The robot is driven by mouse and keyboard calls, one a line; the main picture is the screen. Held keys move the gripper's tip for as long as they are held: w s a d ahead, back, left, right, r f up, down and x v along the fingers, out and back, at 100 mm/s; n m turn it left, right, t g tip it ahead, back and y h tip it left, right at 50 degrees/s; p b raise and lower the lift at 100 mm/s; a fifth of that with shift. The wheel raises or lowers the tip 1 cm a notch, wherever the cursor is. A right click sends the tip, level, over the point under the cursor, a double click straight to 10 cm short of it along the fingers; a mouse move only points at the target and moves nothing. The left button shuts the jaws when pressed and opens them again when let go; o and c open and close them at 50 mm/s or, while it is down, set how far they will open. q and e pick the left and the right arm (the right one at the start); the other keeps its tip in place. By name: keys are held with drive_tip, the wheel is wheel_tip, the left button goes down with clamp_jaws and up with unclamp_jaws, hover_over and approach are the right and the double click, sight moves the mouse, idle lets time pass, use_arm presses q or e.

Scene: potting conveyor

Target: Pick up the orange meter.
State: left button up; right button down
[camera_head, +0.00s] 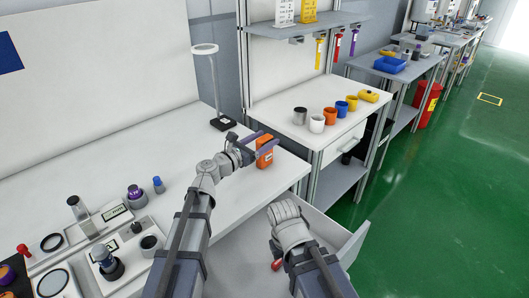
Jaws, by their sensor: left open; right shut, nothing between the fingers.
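The orange meter (266,158) stands upright near the right end of the white workbench. It shows in the head view, partly covered by my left gripper (256,142). That gripper is open, with its purple fingers at the meter's upper part. One finger crosses in front of the meter, and I cannot tell whether it touches. My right gripper (284,212) is shut and empty, low over the open drawer at the front of the bench. Its fingers are hard to make out.
A lamp on a stand (222,122) is behind the meter. Several cups, including a white cup (317,123), stand on the bench beyond. Trays with small parts, including a purple-capped jar (137,197), are at left. A red object (277,265) lies by my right arm.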

use_arm(q)
drive_tip(key=shift+c, duration=0.3)
drive_tip(key=shift+d, duration=0.1)
clamp_jaws()
idle(0.4)
